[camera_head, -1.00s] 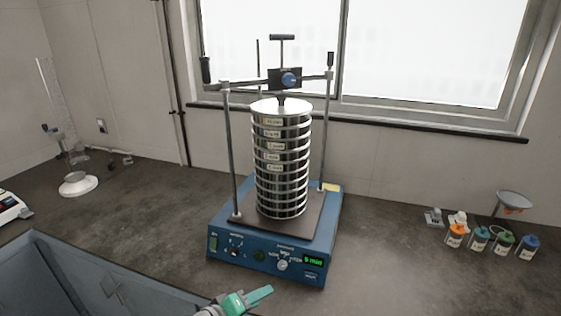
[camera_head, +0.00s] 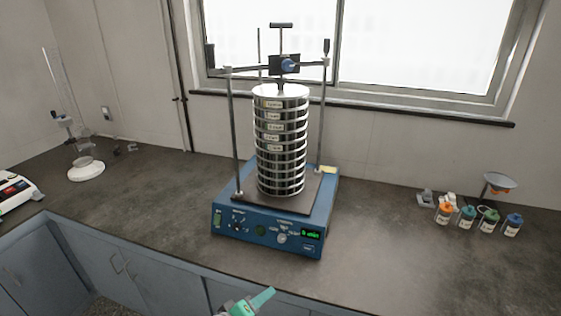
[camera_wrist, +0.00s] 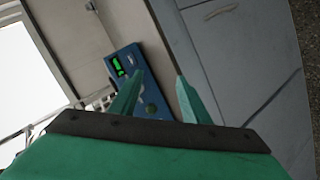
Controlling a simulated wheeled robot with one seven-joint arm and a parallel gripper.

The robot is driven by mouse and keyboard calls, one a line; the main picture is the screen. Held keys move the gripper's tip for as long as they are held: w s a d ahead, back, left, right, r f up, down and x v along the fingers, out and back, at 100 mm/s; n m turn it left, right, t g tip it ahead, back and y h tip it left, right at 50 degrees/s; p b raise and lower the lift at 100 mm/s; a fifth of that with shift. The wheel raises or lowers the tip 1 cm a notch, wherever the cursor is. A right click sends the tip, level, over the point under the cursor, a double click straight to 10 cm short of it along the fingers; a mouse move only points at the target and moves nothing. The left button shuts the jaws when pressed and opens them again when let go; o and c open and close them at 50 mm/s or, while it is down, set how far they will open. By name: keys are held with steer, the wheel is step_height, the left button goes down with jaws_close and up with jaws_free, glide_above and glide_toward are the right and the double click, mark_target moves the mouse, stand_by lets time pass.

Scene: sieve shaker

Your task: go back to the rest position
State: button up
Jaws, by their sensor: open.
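My gripper (camera_head: 262,301) is at the bottom edge of the head view, below and in front of the sieve shaker, touching nothing that I can see. In the wrist view my green fingers (camera_wrist: 160,98) stand apart with nothing between them. The sieve shaker has a blue base (camera_head: 268,239) with a green lit display that seems to show minutes. It carries an upright stack of steel sieves (camera_head: 281,145) under a clamp bar (camera_head: 285,66) on two rods. The blue base also shows beyond my fingers in the wrist view (camera_wrist: 150,103).
Several small bottles (camera_head: 467,218) and a funnel on a stand (camera_head: 500,183) are at the right. A white-based glass apparatus (camera_head: 86,170) and a white device (camera_head: 14,190) are at the left. The counter (camera_head: 410,260) is clear around the shaker. Grey cabinets (camera_head: 150,278) are below.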

steer(key=s+d+f+t+y, duration=0.1)
steer(key=s+f+y, duration=0.2)
steer(key=s+f, duration=0.5)
steer(key=s+d+f+t+y, duration=0.1)
steer(key=s+f+y, duration=0.2)
steer(key=s+f, duration=0.55)
steer(key=s+d+r+m+t, duration=0.1)
steer(key=s+d+r+m, duration=0.1)
steer(key=s+r, duration=0.5)
steer(key=s+d+r+m+t, duration=0.1)
steer(key=s+r+m, duration=0.3)
steer(key=s, duration=1.1)
step_height(320, 180, up, 3)
steer(key=shift+s+d+r+t, duration=0.1)
steer(key=shift+s+d+t, duration=0.05)
steer(key=shift+d+t, duration=0.3)
